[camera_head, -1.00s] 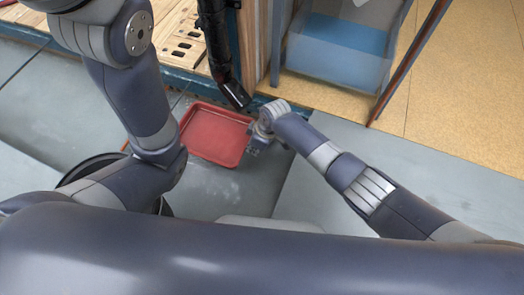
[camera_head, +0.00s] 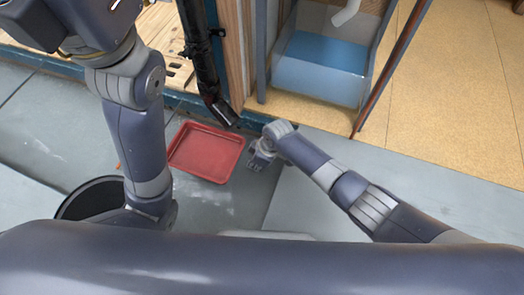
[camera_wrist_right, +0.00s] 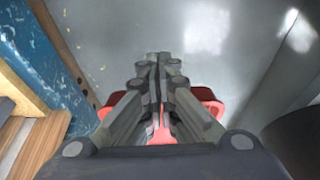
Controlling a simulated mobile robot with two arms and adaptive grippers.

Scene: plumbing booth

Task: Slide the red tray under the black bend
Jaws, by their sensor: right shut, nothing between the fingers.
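The red tray (camera_head: 206,153) lies flat on the grey floor in the head view. The black bend (camera_head: 219,108) is the lower end of a black pipe, just above and behind the tray's far right corner in the picture. The tray does not appear to be beneath its opening. My right gripper (camera_head: 256,166) is shut and empty, low beside the tray's right edge; I cannot tell whether it touches. In the wrist view the shut fingers (camera_wrist_right: 158,75) hide the middle of the tray, whose red sides (camera_wrist_right: 207,99) show. My left gripper is out of view.
A blue base beam (camera_head: 262,118) runs behind the tray, with a wooden post (camera_head: 231,55) beside the pipe. A clear bin with a blue bottom (camera_head: 327,52) stands behind right. A dark round bucket (camera_head: 88,195) is left. Floor in front of the tray is open.

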